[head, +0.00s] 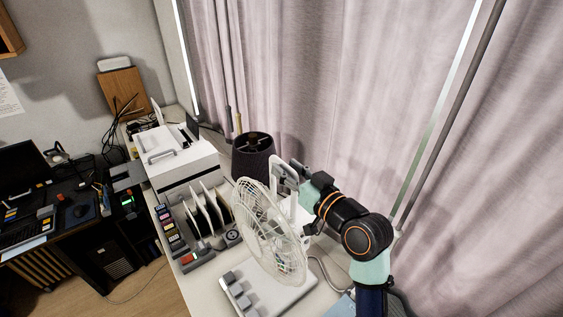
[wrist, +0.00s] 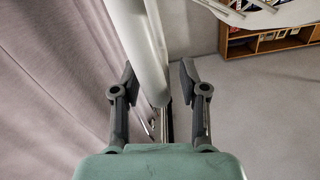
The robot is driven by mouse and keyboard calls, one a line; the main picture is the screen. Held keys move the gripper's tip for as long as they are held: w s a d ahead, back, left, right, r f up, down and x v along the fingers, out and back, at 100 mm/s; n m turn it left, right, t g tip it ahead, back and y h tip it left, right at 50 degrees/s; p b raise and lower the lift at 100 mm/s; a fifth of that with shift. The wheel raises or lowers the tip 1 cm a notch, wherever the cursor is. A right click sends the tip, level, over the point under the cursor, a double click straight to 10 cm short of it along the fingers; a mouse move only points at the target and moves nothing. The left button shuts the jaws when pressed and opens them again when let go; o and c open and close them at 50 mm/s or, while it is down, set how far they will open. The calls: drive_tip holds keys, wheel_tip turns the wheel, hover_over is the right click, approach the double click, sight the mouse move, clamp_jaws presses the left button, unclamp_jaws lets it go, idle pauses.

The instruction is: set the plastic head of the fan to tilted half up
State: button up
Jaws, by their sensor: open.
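The fan's plastic head, a white round cage (head: 268,230), faces left above a white base (head: 285,296). Its exact tilt angle is hard to tell. A white bar-like part (head: 275,168) shows at the cage's upper back. My gripper (head: 293,178) is behind the fan at this height. In the wrist view my gripper (wrist: 158,74) is open, with a thick white bar (wrist: 140,40) between its fingers. A piece of the cage (wrist: 255,12) shows at the top right.
A dark lampshade-like cylinder (head: 254,155) stands behind the fan. File dividers (head: 208,208) and a white printer-like box (head: 180,157) are to the left. Pinkish curtains (head: 330,90) hang close behind my arm. Grey blocks (head: 238,290) sit on the fan's base.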

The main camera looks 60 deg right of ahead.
drive_tip(key=shift+x, duration=1.25)
clamp_jaws()
